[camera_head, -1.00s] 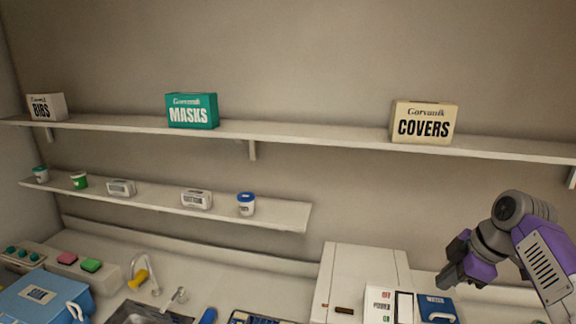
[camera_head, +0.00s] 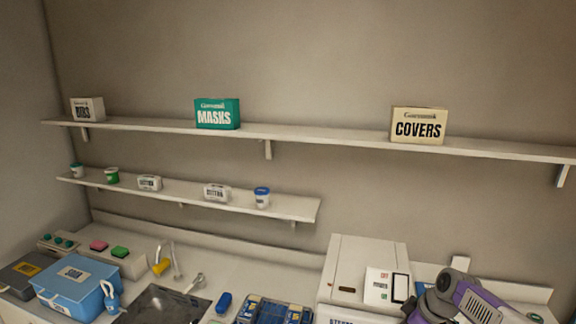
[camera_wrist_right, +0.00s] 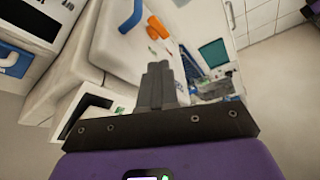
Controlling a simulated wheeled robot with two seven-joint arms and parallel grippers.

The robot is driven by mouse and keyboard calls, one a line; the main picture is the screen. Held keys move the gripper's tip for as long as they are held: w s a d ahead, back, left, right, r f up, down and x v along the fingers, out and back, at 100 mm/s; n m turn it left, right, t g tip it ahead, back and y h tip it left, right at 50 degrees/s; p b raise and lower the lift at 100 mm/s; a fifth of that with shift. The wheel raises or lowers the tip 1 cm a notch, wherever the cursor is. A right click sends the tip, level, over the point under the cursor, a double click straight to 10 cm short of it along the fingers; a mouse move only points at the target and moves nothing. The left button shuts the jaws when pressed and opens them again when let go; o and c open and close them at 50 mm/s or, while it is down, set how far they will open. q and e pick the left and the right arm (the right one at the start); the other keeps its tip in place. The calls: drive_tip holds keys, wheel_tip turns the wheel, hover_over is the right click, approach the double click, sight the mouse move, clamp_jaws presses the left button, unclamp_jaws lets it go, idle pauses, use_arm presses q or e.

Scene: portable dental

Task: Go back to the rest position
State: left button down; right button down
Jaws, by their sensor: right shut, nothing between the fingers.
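My right arm, purple and grey, is at the lower right of the head view, in front of the counter by the white cabinet. In the right wrist view my right gripper (camera_wrist_right: 158,78) is shut, its fingers together with nothing between them. It points toward the counter and floor area, apart from the things there. My left gripper does not show in either view.
A white cabinet (camera_head: 363,262) stands on the counter at the right. A sink (camera_head: 160,304), a blue box (camera_head: 78,284) and a blue tray (camera_head: 272,311) are to its left. Shelves above hold a masks box (camera_head: 217,114) and a covers box (camera_head: 418,125).

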drive_tip(key=s+a+f+m, duration=0.2)
drive_tip(key=a+f, duration=0.2)
drive_tip(key=f, duration=0.3)
drive_tip(key=s+a+f+m+g, duration=0.1)
drive_tip(key=a+f, duration=0.3)
drive_tip(key=f, duration=0.4)
drive_tip(key=s+a+f+m, duration=0.2)
drive_tip(key=s+a+f, duration=0.2)
drive_tip(key=f, duration=0.4)
drive_tip(key=shift+m+g+y, duration=0.3)
drive_tip(key=shift+m, duration=0.1)
drive_tip(key=s+a+f+m+g, duration=0.1)
drive_tip(key=s+a+f+m, duration=0.3)
drive_tip(key=s, duration=0.6)
drive_tip(key=s+a+f+m, duration=0.3)
drive_tip(key=s+f, duration=0.3)
drive_tip(key=s, duration=0.4)
wheel_tip(320, 180, down, 10)
drive_tip(key=w+b, duration=0.1)
drive_tip(key=b, duration=0.9)
drive_tip(key=shift+w+n, duration=0.2)
drive_tip(key=shift+n, duration=0.1)
drive_tip(key=shift+f, duration=0.1)
